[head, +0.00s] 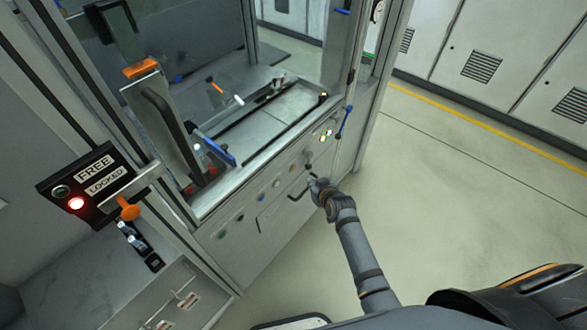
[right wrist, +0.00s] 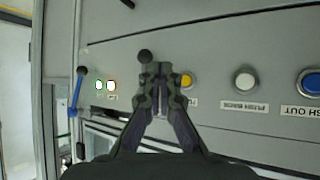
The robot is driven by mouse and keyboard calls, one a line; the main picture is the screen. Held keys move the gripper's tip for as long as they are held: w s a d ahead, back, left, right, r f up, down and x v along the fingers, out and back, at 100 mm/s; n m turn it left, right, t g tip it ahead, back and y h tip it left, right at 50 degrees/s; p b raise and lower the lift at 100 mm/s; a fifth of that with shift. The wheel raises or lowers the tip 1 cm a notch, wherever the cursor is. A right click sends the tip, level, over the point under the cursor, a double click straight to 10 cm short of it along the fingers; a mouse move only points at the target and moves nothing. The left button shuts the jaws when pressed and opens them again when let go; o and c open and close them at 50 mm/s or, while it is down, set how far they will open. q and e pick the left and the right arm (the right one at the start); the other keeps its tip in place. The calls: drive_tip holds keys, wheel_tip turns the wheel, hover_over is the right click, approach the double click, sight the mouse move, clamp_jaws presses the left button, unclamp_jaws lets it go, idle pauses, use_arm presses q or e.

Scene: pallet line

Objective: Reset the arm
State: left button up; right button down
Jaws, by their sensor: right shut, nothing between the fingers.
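My right arm reaches in from the bottom in the head view. Its gripper (head: 314,184) is at the front button panel (head: 270,205) of the machine. In the right wrist view the gripper (right wrist: 161,72) is shut and empty, with its fingers pointing at the panel. A black knob (right wrist: 145,56) is beside the fingertips; I cannot tell if they touch. A yellow button (right wrist: 186,80) is just right of them. My left gripper is not in view.
A white button (right wrist: 244,81) and a blue button (right wrist: 311,82) sit farther right. Two lit buttons (right wrist: 105,86) and a blue-handled lever (right wrist: 76,92) are left. The FREE/LOCKED box (head: 90,185) shows a red light. Open floor (head: 450,200) lies right of the machine.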

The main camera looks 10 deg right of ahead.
idle(0.4)
drive_tip(key=s+d+f+g+h, duration=0.1)
drive_tip(key=s+d+f+g, duration=0.15)
drive_tip(key=s+f, duration=0.75)
drive_tip(key=s+d+f+g, duration=0.2)
drive_tip(key=s+f+g, duration=0.1)
drive_tip(key=s+f, duration=0.8)
drive_tip(key=s+d+f+g, duration=0.1)
drive_tip(key=s+f, duration=0.3)
drive_tip(key=s, duration=0.4)
drive_tip(key=s+d+f+g, duration=0.1)
drive_tip(key=s+f, duration=0.3)
drive_tip(key=s, duration=0.4)
drive_tip(key=s+d+f+m+g+h, duration=0.1)
drive_tip(key=s+d+f+g, duration=0.1)
drive_tip(key=s, duration=0.7)
wheel_tip(320, 180, down, 3)
drive_tip(key=shift+d+r, duration=0.1)
drive_tip(key=shift+d, duration=0.75)
